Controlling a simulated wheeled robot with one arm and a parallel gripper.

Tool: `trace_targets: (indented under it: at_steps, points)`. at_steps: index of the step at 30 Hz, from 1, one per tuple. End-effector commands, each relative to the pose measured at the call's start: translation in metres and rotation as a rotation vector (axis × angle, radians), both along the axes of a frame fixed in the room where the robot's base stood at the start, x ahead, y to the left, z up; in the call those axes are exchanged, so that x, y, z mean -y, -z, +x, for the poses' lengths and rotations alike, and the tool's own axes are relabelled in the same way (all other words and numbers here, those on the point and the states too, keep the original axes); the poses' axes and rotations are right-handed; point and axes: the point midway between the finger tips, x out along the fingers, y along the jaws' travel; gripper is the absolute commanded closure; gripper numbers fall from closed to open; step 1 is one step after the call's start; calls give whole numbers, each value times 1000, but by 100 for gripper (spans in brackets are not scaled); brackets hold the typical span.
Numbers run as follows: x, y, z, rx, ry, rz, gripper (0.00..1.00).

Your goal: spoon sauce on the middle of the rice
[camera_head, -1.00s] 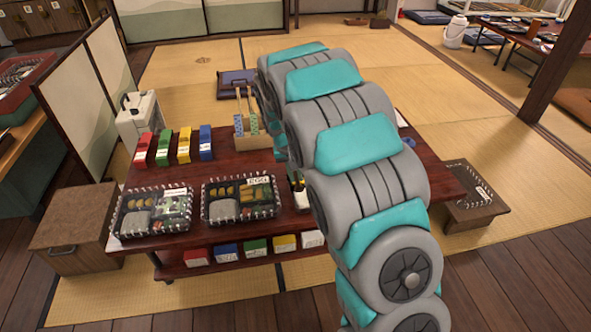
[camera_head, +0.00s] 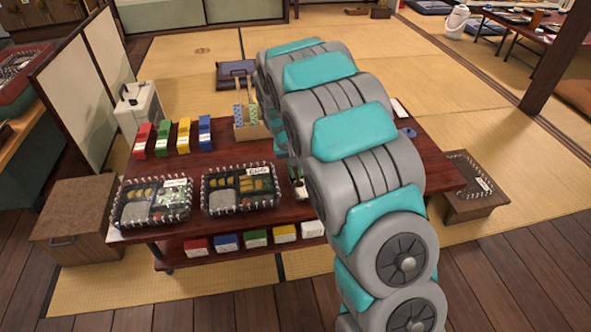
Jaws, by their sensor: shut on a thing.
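Two dark bento boxes with pale-studded rims stand on the front left of the dark red table (camera_head: 330,213). The left box (camera_head: 124,225) holds pale rice (camera_head: 136,212) at its lower left, yellow pieces above it and greens at the right. The right box (camera_head: 208,212) holds pale rice (camera_head: 222,200) at its lower left and yellow pieces above and to the right. My teal and grey arm reaches over the right half of the table. My gripper is hidden behind the arm, with whatever it holds. I cannot make out a spoon or the sauce.
A small dark and white item (camera_head: 298,183), too unclear to name, shows beside my arm. Red, green, yellow and blue holders (camera_head: 173,138) stand in a row behind the boxes. A wooden caddy (camera_head: 250,131) stands at the back. Coloured packets (camera_head: 227,243) fill the lower shelf.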

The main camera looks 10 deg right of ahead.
Motion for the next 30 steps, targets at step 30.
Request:
trace_targets:
  at_steps: [30]
  points:
    - [0,14,0,0,0,0,100]
